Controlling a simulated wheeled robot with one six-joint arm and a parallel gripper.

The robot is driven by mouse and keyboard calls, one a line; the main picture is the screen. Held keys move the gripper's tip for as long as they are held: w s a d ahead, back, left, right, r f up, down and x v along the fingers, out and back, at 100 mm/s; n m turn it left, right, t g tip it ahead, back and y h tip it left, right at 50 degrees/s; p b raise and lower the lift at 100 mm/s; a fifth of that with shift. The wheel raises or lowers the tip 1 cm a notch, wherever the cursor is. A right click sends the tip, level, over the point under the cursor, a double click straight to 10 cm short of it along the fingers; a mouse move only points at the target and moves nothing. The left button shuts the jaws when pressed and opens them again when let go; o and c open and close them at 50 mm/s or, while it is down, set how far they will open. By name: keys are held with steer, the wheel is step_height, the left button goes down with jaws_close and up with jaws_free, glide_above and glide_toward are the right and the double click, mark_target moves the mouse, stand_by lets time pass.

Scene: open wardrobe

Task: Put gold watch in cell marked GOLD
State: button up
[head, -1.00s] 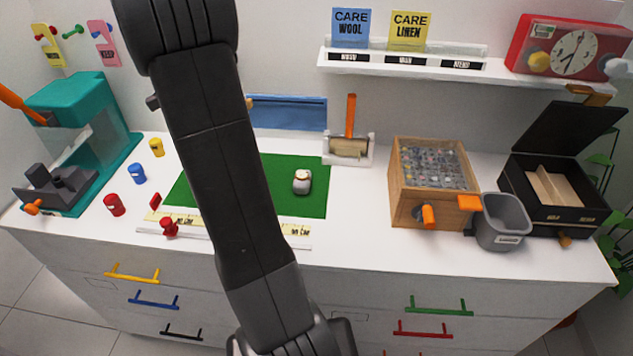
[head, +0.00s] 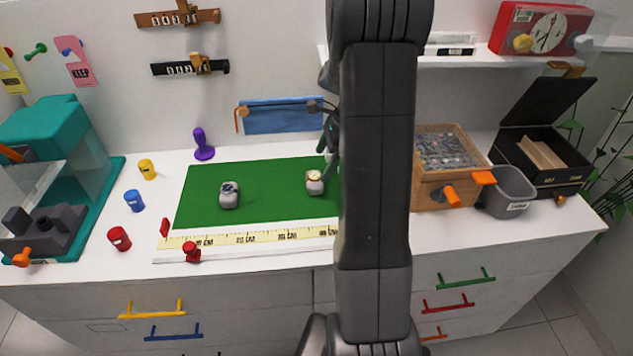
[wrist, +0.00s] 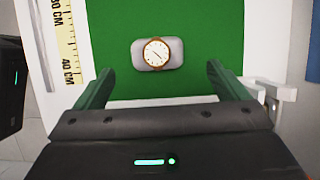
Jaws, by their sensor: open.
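The gold watch (wrist: 156,53) has a white dial and gold rim and sits on a grey cushion on the green mat (wrist: 120,20). It also shows in the head view (head: 315,177), near the right part of the mat. My gripper (wrist: 160,75) is open in the wrist view, its two fingers apart, with the watch beyond and between them, not held. A second watch with a dark dial (head: 229,189) sits on a grey cushion at the mat's left. The black box (head: 560,178) stands open at the far right with a light divider inside; no GOLD mark is readable.
A yellow ruler (head: 265,238) runs along the mat's front edge. A wooden box (head: 430,192) and a grey bin (head: 512,188) stand between my arm and the black box. A teal machine (head: 55,135) and small coloured pots are at the left.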

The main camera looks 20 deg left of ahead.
mark_target(316, 175)
steer(key=shift+a+f, duration=0.1)
steer(key=shift+f, duration=0.6)
steer(key=x, duration=0.2)
steer(key=s+x, duration=0.1)
steer(key=x, duration=0.1)
steer(key=shift+a+p, duration=0.25)
steer(key=shift+p, duration=0.15)
steer(key=shift+a+f, duration=0.15)
steer(key=shift+f, duration=0.35)
steer(key=c, duration=1.2)
